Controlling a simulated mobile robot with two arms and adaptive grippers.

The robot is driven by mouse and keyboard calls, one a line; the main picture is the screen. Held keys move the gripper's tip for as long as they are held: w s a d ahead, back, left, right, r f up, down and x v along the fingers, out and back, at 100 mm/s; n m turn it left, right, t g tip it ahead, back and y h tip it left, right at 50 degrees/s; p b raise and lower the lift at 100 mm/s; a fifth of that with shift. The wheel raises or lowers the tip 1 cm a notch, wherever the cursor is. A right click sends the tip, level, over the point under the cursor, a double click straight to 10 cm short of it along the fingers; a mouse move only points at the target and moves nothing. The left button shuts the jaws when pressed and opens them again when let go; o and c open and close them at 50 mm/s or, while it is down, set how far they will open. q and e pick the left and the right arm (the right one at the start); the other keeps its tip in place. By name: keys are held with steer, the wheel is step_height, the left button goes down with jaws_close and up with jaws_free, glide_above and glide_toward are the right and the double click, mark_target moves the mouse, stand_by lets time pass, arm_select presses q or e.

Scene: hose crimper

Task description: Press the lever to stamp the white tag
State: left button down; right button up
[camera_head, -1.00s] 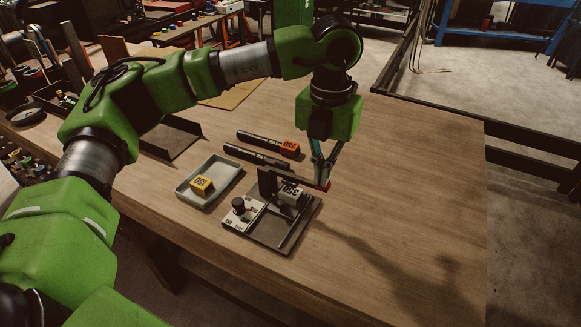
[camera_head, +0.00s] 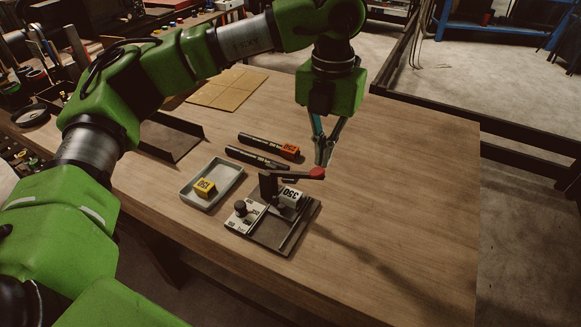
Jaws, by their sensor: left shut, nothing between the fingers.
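The crimper (camera_head: 265,240) stands on the table with a dark base and an upright post. Its lever ends in a red knob (camera_head: 317,173) and points right, roughly level. The white tag (camera_head: 290,197), marked 350, sits in the crimper under the lever, partly hidden by it. My left gripper (camera_head: 324,160) is shut and empty, pointing down just above and beyond the red knob. I cannot tell whether its fingertips touch the knob. My right gripper is out of view.
A grey tray (camera_head: 233,172) left of the crimper holds a yellow tag (camera_head: 204,188). A dark angled plate (camera_head: 172,138) lies farther left. The table's right side is clear.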

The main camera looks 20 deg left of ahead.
arm_select(q)
step_height(320, 180, up, 6)
steer(key=p, duration=0.3)
stand_by(0.3)
steer(key=shift+s, duration=0.1)
stand_by(0.4)
